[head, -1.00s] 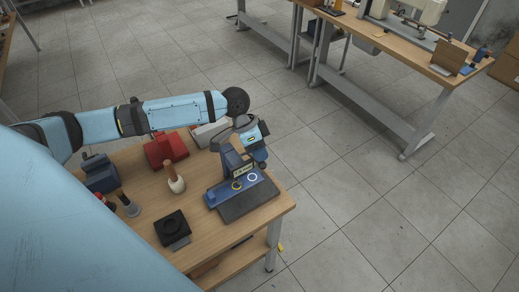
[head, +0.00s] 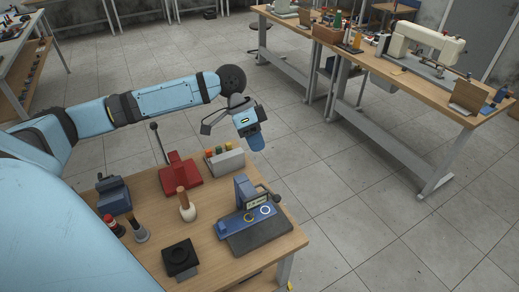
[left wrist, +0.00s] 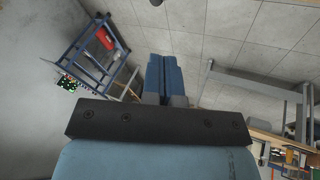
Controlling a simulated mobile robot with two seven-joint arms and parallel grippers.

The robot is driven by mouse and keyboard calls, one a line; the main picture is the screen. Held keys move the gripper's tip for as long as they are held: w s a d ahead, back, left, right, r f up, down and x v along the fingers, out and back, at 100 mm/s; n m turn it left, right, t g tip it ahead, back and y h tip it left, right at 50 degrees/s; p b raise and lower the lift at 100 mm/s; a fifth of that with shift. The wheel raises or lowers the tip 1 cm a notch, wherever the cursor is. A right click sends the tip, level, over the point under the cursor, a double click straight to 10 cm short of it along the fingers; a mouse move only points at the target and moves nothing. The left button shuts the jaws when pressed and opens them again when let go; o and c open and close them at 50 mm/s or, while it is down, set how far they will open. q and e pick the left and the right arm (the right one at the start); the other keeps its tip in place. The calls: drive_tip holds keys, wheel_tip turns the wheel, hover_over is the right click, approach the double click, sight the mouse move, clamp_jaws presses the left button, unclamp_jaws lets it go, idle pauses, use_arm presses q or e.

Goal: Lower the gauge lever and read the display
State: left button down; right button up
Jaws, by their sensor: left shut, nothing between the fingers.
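The blue gauge (head: 243,193) stands upright on the blue and dark base (head: 258,238) at the right end of the wooden bench. Its small display (head: 256,203) shows dark marks too small to read. The lever with a dark round knob (head: 276,197) is at the gauge's right side, low near the display. My right gripper is not in view.
The bench also holds a red lever press (head: 180,173), a grey box with coloured tops (head: 225,161), a wooden-handled tool (head: 186,206), a black square block (head: 180,258) and a dark blue vise (head: 113,194). Another bench (head: 420,85) stands at the back right. Open floor lies between.

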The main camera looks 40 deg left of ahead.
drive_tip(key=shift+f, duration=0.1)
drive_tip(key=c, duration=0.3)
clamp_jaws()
use_arm(q)
drive_tip(key=s+d+f+t, duration=0.2)
drive_tip(key=s+d+f, duration=0.8)
drive_tip(key=d+f, duration=0.25)
drive_tip(key=s+f+n+t+y, duration=0.25)
drive_tip(key=s+n+y, duration=0.2)
drive_tip(key=s, duration=0.45)
drive_tip(key=w+d+f+t+h, duration=0.1)
drive_tip(key=d+f+t, duration=0.1)
drive_tip(key=f, duration=0.4)
drive_tip(key=d+f+t+h, duration=0.1)
drive_tip(key=d+f+t, duration=0.1)
drive_tip(key=f+t, duration=0.2)
wheel_tip(320, 180, down, 3)
drive_tip(key=shift+w+d+r+n, duration=0.15)
drive_tip(key=shift+w+r+n, duration=0.05)
drive_tip(key=shift+w+n, duration=0.2)
